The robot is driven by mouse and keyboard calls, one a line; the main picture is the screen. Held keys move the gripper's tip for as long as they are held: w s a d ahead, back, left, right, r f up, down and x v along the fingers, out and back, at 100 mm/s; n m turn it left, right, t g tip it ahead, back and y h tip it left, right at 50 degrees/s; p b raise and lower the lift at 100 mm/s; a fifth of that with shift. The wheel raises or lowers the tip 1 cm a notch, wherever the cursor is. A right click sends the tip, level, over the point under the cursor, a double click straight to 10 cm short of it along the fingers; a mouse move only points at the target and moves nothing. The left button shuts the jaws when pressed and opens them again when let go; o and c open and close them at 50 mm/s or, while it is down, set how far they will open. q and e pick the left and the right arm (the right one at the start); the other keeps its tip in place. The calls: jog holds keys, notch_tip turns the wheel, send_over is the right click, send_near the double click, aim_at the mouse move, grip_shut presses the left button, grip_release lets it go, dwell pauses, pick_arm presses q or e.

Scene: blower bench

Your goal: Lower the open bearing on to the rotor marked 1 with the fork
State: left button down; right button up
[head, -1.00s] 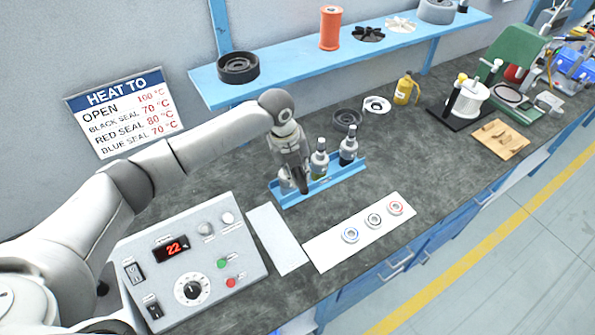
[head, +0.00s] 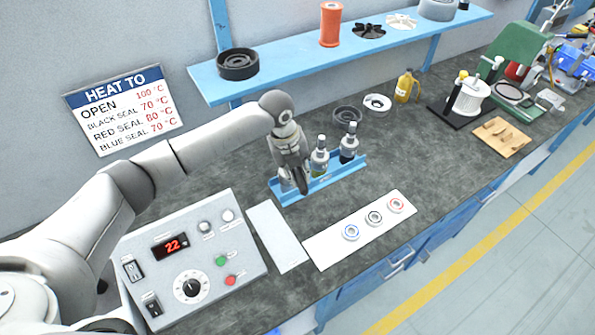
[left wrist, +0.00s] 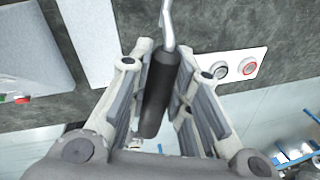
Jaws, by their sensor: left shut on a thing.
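My left gripper (head: 301,184) is over the left end of a blue rack (head: 341,182). In the left wrist view it is shut on the black handle (left wrist: 157,98) of a tool, the fork, whose thin metal rod (left wrist: 167,14) runs out of the top of that view. Its far end is hidden. In the rack stand upright rotors, with one (head: 319,161) in the middle and one (head: 348,146) at the right. Another, at the left end (head: 285,181), is mostly hidden by my gripper. I cannot read their numbers. My right gripper is not in view.
A bare pale plate (head: 277,238) lies beside a heater box (head: 190,262) reading 22. A shelf (head: 290,68) runs behind. A dark ring (head: 346,115) and yellow bottle (head: 405,87) stand right.

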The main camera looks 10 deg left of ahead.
pick_arm(q)
jog(key=shift+f+b, duration=1.35)
jog(key=shift+f, duration=1.45)
dwell(1.4)
jog(key=s+d+p, duration=0.3)
jog(key=s+p, duration=0.2)
jog(key=shift+s+d, duration=0.15)
jog(key=shift+s, duration=0.2)
dwell(1.1)
dwell(0.3)
jog(key=r+p, duration=0.1)
jog(key=s+r+p, duration=0.1)
jog(key=r, duration=0.1)
jog(key=d+r+p, duration=0.1)
jog(key=r, duration=0.1)
jog(key=shift+s+p, duration=0.3)
jog(key=shift+s, duration=0.05)
